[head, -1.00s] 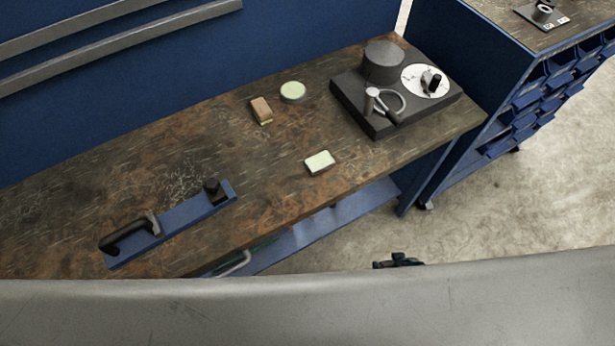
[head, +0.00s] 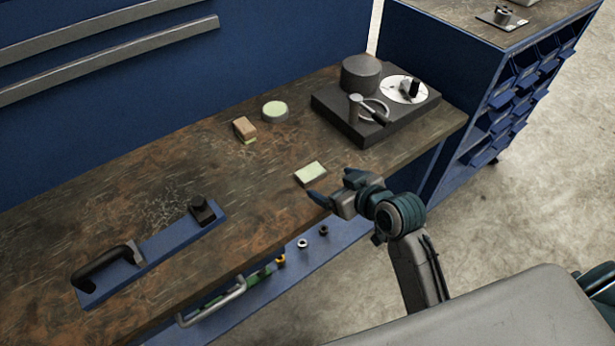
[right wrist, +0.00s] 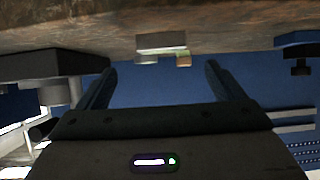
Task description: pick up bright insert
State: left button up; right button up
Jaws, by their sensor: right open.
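A small rectangular piece with a pale, bright top (head: 310,173) lies flat near the front edge of the workbench. A round piece with a pale top (head: 275,110) lies farther back; I cannot tell by name which is the bright insert. My right gripper (head: 334,187) is open and empty, at the bench's front edge just in front of the rectangular piece and apart from it. In the right wrist view, which looks upside down, the rectangular piece (right wrist: 160,41) shows between and beyond the open fingers (right wrist: 158,75). My left gripper is not in view.
A brown block (head: 245,128) stands behind on the bench (head: 180,170). A blue bar with a black handle (head: 160,252) lies at the front left.

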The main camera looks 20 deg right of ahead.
aim_at(312, 173)
jog(key=x, duration=0.3)
jog(key=shift+w+a, duration=0.1)
jog(key=shift+a, duration=0.05)
jog(key=p+x, duration=0.2)
jog(key=x, duration=0.2)
jog(key=shift+w+a+f, duration=0.15)
jog(key=shift+w+a, duration=0.05)
jog(key=shift+w, duration=0.15)
jog(key=shift+w+f, duration=0.2)
jog(key=shift+w, duration=0.05)
jog(key=shift+r, duration=0.1)
jog(key=c, duration=1.5)
jog(key=shift+r, duration=0.1)
